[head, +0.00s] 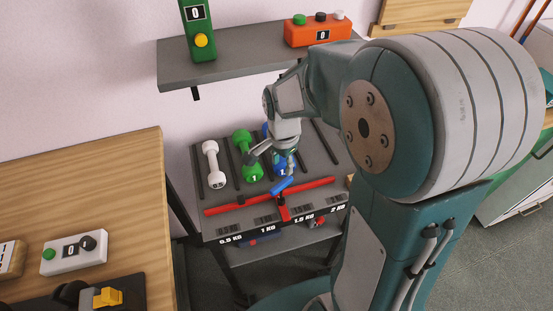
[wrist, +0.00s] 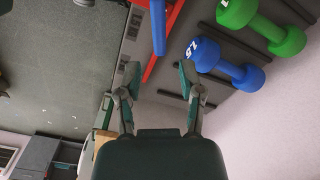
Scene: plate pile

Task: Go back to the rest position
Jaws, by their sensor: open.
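My gripper (head: 272,160) is over the dumbbell rack (head: 325,165), near the blue dumbbell. In the wrist view its two fingers (wrist: 160,80) are spread apart with nothing between them. The blue dumbbell (head: 281,169) is partly hidden by my gripper; in the wrist view it (wrist: 227,65) lies to the right of the fingers, apart from them. A green dumbbell (head: 246,157) and a white dumbbell (head: 213,164) lie to the left on the rack.
A red bar (head: 315,187) with a blue handle (head: 282,186) crosses the rack's front, close to my gripper. A grey shelf (head: 240,66) above holds a green box (head: 196,35) and an orange box (head: 318,33). A wooden table (head: 95,190) stands left.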

